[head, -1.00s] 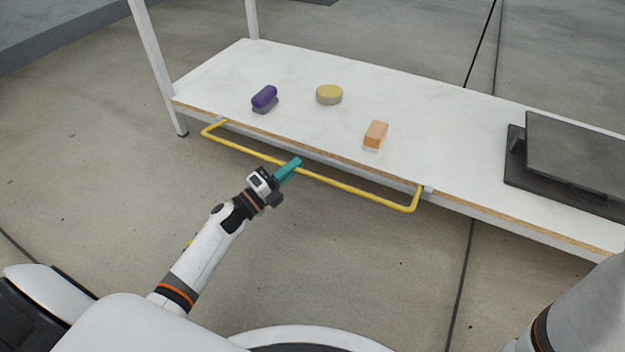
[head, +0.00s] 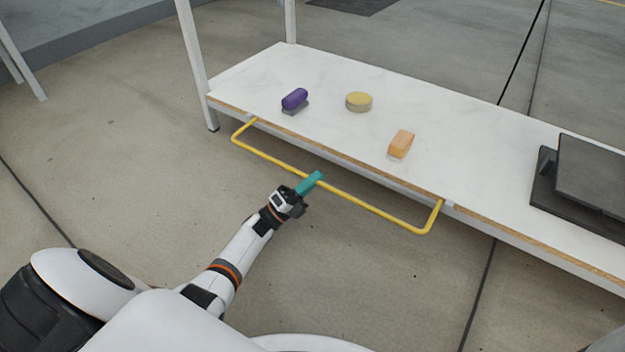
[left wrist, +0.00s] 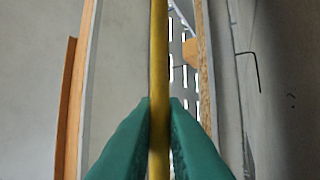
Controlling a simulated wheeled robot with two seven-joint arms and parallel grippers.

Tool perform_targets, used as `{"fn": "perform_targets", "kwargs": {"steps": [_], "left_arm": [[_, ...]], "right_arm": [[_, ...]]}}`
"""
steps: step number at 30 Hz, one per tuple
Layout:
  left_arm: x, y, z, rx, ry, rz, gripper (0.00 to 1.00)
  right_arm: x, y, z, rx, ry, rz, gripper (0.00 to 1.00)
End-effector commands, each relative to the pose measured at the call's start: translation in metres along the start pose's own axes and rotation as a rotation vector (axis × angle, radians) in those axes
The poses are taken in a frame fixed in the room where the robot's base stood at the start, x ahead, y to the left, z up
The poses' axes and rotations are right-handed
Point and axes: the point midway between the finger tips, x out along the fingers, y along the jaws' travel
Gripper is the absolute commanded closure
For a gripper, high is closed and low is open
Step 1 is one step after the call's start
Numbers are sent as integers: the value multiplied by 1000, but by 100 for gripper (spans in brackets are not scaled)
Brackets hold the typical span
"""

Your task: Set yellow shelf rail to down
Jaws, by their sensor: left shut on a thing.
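The yellow shelf rail (head: 374,208) is a bent bar that sticks out from the front edge of the white shelf in the head view. Its two ends meet the shelf edge at small brackets. My left gripper (head: 314,179) has teal fingers and is shut on the rail near the middle of its long bar. In the left wrist view the rail (left wrist: 158,60) runs upright between the two teal fingers (left wrist: 159,125), which close on it from both sides. My right gripper is not in view.
The white shelf (head: 330,75) carries a purple item (head: 294,98), a round yellow item (head: 358,101), an orange block (head: 401,143) and a dark grey press-like device (head: 590,180). A white post (head: 191,60) stands at its left end. The floor in front is clear.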

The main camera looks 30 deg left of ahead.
Motion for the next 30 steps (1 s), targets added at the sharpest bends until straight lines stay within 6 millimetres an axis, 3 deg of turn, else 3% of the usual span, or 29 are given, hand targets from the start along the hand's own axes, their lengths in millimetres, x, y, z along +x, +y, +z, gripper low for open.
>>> {"fn": "perform_targets", "kwargs": {"steps": [6,7,11,22,26,30], "left_arm": [[6,1,-3,4,5,2,100],[6,1,-3,4,5,2,86],[4,1,-3,3,4,2,68],[-4,0,-2,2,2,-2,68],[-23,0,-2,-1,2,-3,68],[-50,20,-7,1,0,-4,68]], "right_arm": [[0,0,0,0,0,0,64],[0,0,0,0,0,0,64],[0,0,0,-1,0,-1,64],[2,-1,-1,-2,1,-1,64],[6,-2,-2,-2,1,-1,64],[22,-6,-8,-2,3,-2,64]]}}
